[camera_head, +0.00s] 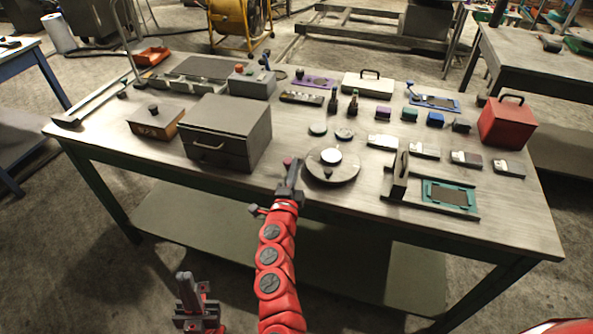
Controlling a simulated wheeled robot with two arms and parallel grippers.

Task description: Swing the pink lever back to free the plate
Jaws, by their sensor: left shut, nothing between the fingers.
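A small pink knob (288,162), which looks like the end of the pink lever, shows between the grey box and a round grey base (345,173). The lever's shaft is hidden. My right gripper (290,180), at the end of the red arm in the middle, is right at the knob. I cannot tell whether it touches or grips it. A teal-framed plate (432,190) lies flat between dark rails farther right, beside an upright grey block (400,168). My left gripper (184,284) is shut and empty, low at the left, off the table's front edge.
A grey box with a handle (228,130) stands left of my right gripper. The round base carries a white disc (331,156). Small parts and bottles fill the back. A red toolbox (507,122) stands at the right. The table's front strip (480,238) is clear.

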